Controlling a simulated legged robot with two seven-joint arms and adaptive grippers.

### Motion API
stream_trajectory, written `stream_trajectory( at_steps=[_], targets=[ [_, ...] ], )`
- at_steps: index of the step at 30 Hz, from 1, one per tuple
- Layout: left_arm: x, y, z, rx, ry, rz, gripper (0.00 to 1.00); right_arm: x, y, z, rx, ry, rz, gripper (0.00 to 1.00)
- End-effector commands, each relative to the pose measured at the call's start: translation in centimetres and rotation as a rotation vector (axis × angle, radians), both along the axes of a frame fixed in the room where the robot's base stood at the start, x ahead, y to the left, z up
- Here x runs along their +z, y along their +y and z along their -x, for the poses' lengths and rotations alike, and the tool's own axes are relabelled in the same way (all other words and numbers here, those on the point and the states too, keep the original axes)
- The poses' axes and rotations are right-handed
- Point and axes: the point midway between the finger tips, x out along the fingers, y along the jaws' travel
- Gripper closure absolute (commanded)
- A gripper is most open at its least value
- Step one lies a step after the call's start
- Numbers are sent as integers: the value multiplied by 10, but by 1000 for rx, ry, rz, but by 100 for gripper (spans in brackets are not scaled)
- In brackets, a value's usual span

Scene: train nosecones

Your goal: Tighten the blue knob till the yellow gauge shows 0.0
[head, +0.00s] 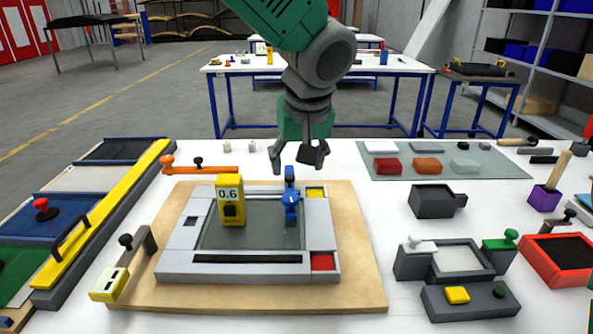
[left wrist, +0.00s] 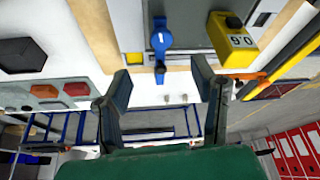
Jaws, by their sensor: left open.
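The yellow gauge (head: 231,212) stands upright on the grey frame's dark panel and reads 0.6. It also shows in the left wrist view (left wrist: 236,40), turned over. The blue knob (head: 290,205) sits right of the gauge, on the panel's right edge. In the left wrist view the blue knob (left wrist: 160,40) lies beyond the fingertips, roughly centred between them. My left gripper (head: 297,164) points down above and just behind the knob, apart from it. Its fingers (left wrist: 162,80) are spread and empty. My right gripper is not in view.
The grey frame (head: 175,264) lies on a wooden board (head: 365,285) on the white table. An orange-handled bar (head: 205,170) lies behind left. A yellow-railed case (head: 95,222) stands left. Dark blocks (head: 435,201) and a grey-green mat (head: 500,168) with coloured pieces are at right.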

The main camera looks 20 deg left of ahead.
Motion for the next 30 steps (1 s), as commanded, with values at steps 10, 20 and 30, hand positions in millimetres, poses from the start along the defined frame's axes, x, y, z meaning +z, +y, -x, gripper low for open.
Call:
stream_trajectory(
  at_steps=[10,20,30],
  targets=[
    [18,30,7,-559,34,43,48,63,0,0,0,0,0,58],
    [17,45,8,-820,-15,8,48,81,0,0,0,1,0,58],
    [-35,38,-11,-827,-12,7,48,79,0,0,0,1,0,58]
  ],
)
